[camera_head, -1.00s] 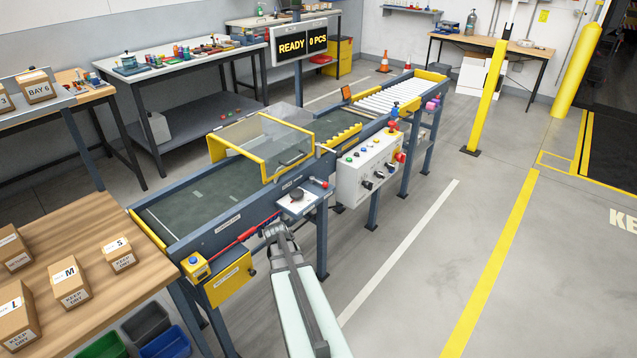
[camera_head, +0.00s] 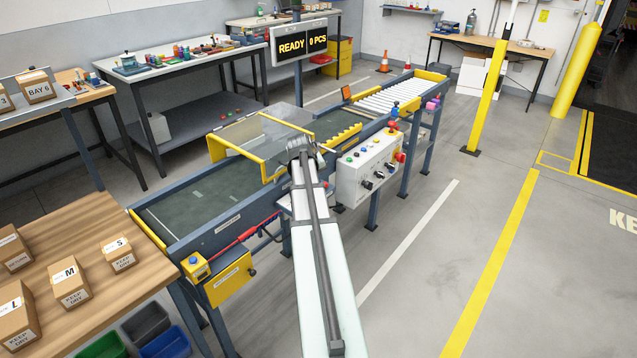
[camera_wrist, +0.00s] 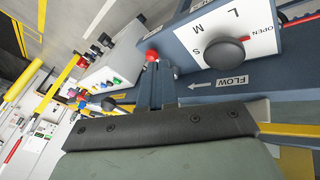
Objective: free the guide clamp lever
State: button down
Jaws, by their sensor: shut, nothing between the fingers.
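A red-ended part, seemingly the guide clamp lever (camera_wrist: 151,55), shows at the left end of the grey-blue control plate in the wrist view. Its stem is mostly hidden, so I cannot tell how it is set. The plate (camera_wrist: 185,40) carries a black round knob (camera_wrist: 224,53), the letters S, M and L, and a white OPEN label. My gripper (camera_wrist: 158,66) is shut and empty. Its fingers appear just below the red end in the wrist view; I cannot tell whether they touch it.
The conveyor (camera_head: 185,240) has a clear guard with a yellow frame (camera_head: 240,155) beside my arm. A grey control box (camera_head: 366,170) with buttons stands to the right. The rail bears a FLOW label (camera_wrist: 231,81).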

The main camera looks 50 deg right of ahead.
aim_at(326, 183)
jog(key=shift+w+r+m, duration=0.15)
jog(key=shift+w+r, duration=0.3)
jog(key=shift+r, duration=0.25)
jog(key=shift+w+r+m, duration=0.15)
jog(key=shift+w+r, duration=0.3)
jog(key=shift+r, duration=0.25)
jog(key=x, duration=1)
jog(key=shift+d, duration=0.1)
jog(key=shift+s+d+n+t, duration=0.2)
jog(key=shift+d+n+t, duration=0.15)
jog(key=shift+n, duration=0.25)
jog(key=shift+s+d+n+t+y, duration=0.2)
jog(key=shift+d+n+t+y, duration=0.35)
jog(key=shift+n, duration=0.55)
jog(key=d+n+t, duration=0.1)
jog(key=d+n, duration=0.1)
jog(key=shift+n+y, duration=0.25)
jog(key=shift+n, duration=0.05)
jog(key=shift+w+d, duration=0.25)
jog(key=shift+d, duration=0.85)
